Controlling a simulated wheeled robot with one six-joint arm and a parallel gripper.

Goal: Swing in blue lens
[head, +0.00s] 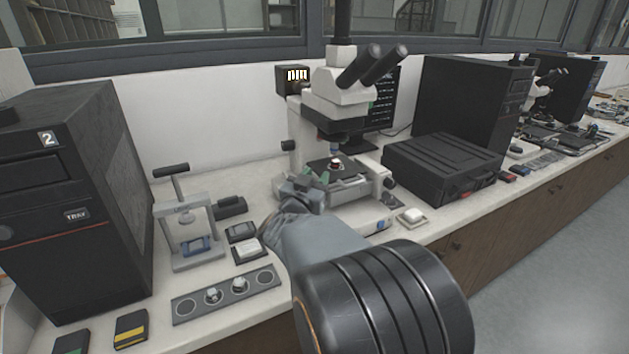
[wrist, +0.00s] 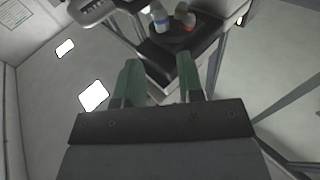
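The microscope (head: 340,92) stands on the bench in the middle of the head view. Under its head is a small lens with a bluish band (head: 335,149). In the wrist view, the blue-banded lens (wrist: 160,18) and a red-banded lens (wrist: 185,17) sit side by side on a dark round part. My gripper (head: 311,181) is in front of the stage, low and to the left of the lenses. Its green fingers (wrist: 158,70) are apart with nothing between them, and both lenses are beyond the fingertips. My arm hides part of the microscope base.
A small red-and-white piece (head: 335,163) sits on the microscope stage (head: 345,175). A mounting press (head: 185,222) and a grey holder strip (head: 226,294) are to the left. A black case (head: 442,165) is to the right. A white pad (head: 411,216) lies in front.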

